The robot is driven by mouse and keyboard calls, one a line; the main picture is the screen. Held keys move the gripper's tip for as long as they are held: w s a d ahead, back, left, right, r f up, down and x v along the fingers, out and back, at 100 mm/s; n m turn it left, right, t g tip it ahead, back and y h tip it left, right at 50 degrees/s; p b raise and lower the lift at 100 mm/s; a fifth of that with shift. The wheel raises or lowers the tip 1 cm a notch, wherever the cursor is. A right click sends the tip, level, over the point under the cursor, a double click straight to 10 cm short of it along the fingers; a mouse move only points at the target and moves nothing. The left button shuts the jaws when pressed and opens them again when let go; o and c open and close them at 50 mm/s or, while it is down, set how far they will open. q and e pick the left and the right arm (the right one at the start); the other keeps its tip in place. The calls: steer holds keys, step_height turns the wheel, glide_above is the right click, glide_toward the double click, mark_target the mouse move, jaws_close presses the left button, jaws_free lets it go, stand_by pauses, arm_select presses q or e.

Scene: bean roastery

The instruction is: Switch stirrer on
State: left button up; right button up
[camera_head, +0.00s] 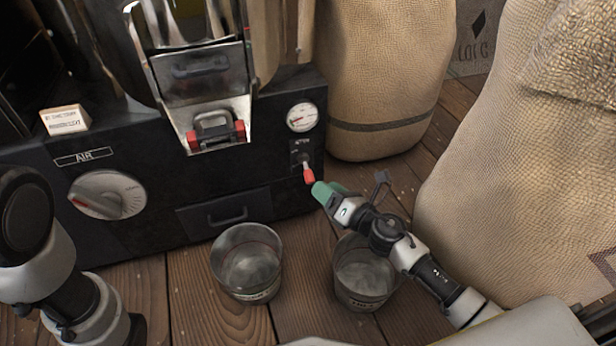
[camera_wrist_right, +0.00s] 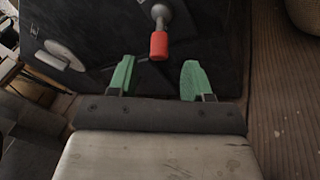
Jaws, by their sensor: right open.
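The stirrer switch is a small toggle with a red tip (camera_head: 308,173) on the front of the black roaster (camera_head: 265,175), under a round gauge. Its lever points down and outward. In the right wrist view the red tip (camera_wrist_right: 158,46) lies just beyond the fingertips, between their lines. My right gripper (camera_head: 325,191) has green fingers and is close to the red tip. In the wrist view it is open and empty (camera_wrist_right: 157,78), with a gap to the switch. My left arm shows at the left edge, but its gripper fingers cannot be made out.
An air dial (camera_head: 112,188) sits on the roaster's left front. Two glass or metal buckets (camera_head: 247,262) and (camera_head: 365,272) stand on the wooden floor below. Large burlap sacks (camera_head: 385,80) and (camera_head: 520,170) crowd the right side.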

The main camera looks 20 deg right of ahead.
mark_target(314, 181)
steer(key=shift+b+x, duration=0.45)
steer(key=shift+x, duration=2.6)
